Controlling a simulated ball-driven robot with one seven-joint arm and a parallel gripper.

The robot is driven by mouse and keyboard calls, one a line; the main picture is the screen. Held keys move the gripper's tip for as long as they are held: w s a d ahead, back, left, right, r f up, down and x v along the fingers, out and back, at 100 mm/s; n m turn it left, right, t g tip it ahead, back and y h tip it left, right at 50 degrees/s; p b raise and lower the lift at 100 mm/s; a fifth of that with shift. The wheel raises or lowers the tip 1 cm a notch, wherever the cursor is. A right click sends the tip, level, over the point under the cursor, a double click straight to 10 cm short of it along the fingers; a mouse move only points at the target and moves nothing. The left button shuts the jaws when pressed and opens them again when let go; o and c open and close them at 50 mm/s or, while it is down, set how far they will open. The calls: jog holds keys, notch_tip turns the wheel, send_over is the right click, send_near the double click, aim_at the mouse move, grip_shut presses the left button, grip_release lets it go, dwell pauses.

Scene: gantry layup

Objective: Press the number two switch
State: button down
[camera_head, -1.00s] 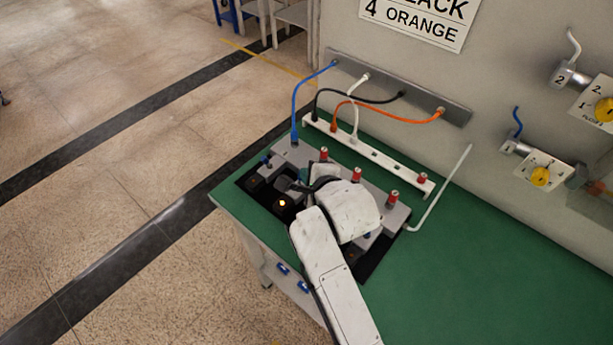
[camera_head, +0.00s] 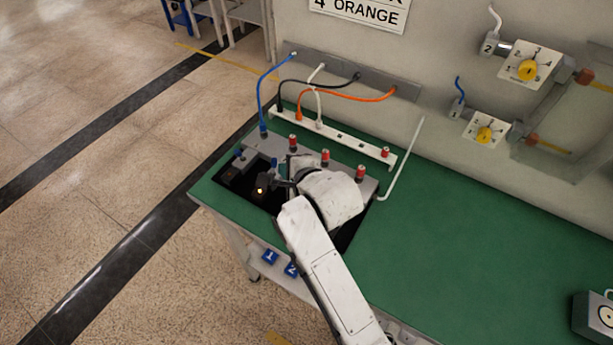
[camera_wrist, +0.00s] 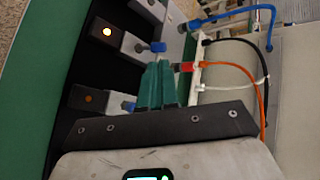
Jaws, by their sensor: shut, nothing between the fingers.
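My gripper (camera_wrist: 158,85) is shut and empty, its teal fingers together over the inner edge of the dark panel in the wrist view. A lamp block (camera_wrist: 92,98) with an orange light lies left of the fingers, with a small lever at its right end close by. Another lamp block (camera_wrist: 112,34) with a brighter light and a blue lever end (camera_wrist: 157,47) is above it. In the head view one lit lamp (camera_head: 260,190) shows left of my wrist, which hides the fingers and part of the panel. I cannot read a number on these blocks. Blue plates 1 (camera_head: 269,257) and 2 (camera_head: 291,270) are below the table's front edge.
Red-topped posts (camera_head: 325,157) stand along the grey block. Wall dials (camera_head: 528,69) with yellow knobs are at upper right. The green tabletop (camera_head: 450,240) right of my arm is mostly clear.

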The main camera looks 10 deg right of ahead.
jog(key=w+d+r+b+v, duration=0.1)
jog(key=v, duration=0.8)
jog(key=shift+w+r, duration=0.1)
jog(key=shift+d, duration=0.1)
dwell(0.3)
